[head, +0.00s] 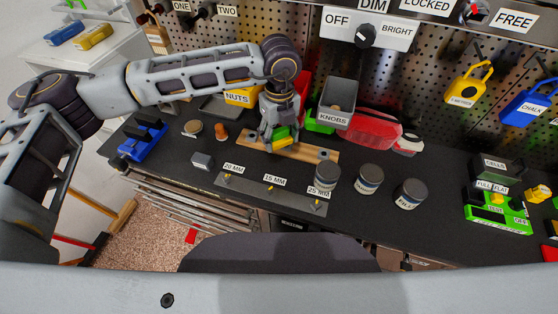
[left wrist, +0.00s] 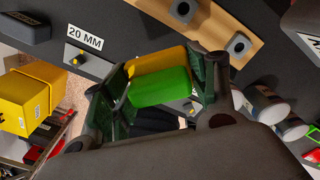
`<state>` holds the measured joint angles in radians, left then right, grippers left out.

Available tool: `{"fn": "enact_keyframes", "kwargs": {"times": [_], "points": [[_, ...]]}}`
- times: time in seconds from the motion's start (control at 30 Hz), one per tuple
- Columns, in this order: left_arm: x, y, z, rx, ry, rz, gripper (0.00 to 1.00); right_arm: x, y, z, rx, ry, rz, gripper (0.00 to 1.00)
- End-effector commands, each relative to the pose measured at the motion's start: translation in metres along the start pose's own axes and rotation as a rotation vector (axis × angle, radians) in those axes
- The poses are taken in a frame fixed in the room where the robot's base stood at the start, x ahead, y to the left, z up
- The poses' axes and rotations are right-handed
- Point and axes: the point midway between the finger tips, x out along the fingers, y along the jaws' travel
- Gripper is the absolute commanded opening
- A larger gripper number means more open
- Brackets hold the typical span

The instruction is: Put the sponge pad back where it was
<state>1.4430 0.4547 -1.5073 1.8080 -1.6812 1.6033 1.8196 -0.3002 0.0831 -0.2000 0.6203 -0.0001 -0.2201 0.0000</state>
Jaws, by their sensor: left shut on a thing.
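The sponge pad (head: 284,142), yellow on one face and green on the other, is between the fingers of my left gripper (head: 280,132). The gripper is shut on it and points down over the wooden strip (head: 312,152) on the dark bench top. In the left wrist view the sponge (left wrist: 160,88) lies across the left gripper's two dark fingers (left wrist: 158,88), with its green face nearer the camera. I cannot tell whether the sponge touches the strip. My right gripper is not in view.
A dark plate with labels (head: 262,193) lies in front of the strip. Several lidded jars (head: 369,179) stand to its right. A grey KNOBS bin (head: 337,97) and a red case (head: 372,130) are behind. Bench space (head: 440,180) right of the jars is clear.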

Motion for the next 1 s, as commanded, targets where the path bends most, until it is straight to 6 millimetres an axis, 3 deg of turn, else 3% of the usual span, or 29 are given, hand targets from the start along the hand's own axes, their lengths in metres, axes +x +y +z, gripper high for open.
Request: {"fn": "enact_keyframes", "kwargs": {"times": [0.43, 1.0], "points": [[0.052, 0.001, 0.0, 0.0, 0.0, 0.002, 0.36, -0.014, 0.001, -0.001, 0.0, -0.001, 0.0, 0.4], [0.066, 0.001, 0.0, 0.0, 0.001, 0.002, 0.36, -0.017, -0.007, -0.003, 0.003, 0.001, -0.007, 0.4]]}}
